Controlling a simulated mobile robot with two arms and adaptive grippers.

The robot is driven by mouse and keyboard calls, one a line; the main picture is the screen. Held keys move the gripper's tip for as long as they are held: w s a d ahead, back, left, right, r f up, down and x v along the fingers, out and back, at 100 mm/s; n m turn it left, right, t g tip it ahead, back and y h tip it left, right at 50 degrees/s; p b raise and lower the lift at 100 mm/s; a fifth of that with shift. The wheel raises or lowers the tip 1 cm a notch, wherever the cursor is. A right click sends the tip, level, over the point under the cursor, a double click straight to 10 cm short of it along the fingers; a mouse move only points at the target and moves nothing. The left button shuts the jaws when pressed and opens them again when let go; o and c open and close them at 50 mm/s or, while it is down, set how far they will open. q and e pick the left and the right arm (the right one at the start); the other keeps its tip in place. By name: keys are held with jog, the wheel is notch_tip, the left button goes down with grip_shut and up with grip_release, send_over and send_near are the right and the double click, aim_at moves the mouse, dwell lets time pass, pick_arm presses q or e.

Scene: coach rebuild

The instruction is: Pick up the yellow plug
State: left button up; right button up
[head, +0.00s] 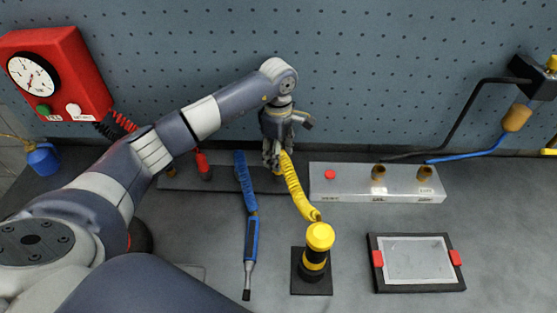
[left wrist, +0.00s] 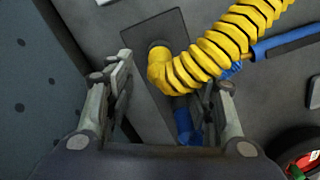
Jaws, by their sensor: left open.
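The yellow plug (left wrist: 160,72) is the end of a thick yellow coiled hose (head: 294,188). In the left wrist view it stands at a dark bar (left wrist: 140,30), between my open fingers. In the head view my left gripper (head: 277,160) hangs over that bar and hides the plug. My left gripper (left wrist: 165,88) is open in the wrist view, with one finger on each side of the plug. I cannot tell whether either finger touches it. My right gripper is not in view.
A blue hose (head: 245,182) runs close beside the gripper, and a red plug (head: 204,165) stands left of it. A black, yellow-capped cylinder (head: 318,240) stands in front. A silver block (head: 345,182) and a framed panel (head: 415,260) are at right. The pegboard (head: 360,60) rises behind.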

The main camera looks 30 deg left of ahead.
pick_arm(q)
jog(key=shift+f, duration=1.1)
grip_shut()
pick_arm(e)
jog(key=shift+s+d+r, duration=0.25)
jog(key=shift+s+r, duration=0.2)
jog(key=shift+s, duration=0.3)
pick_arm(q)
jog(key=shift+r, duration=0.15)
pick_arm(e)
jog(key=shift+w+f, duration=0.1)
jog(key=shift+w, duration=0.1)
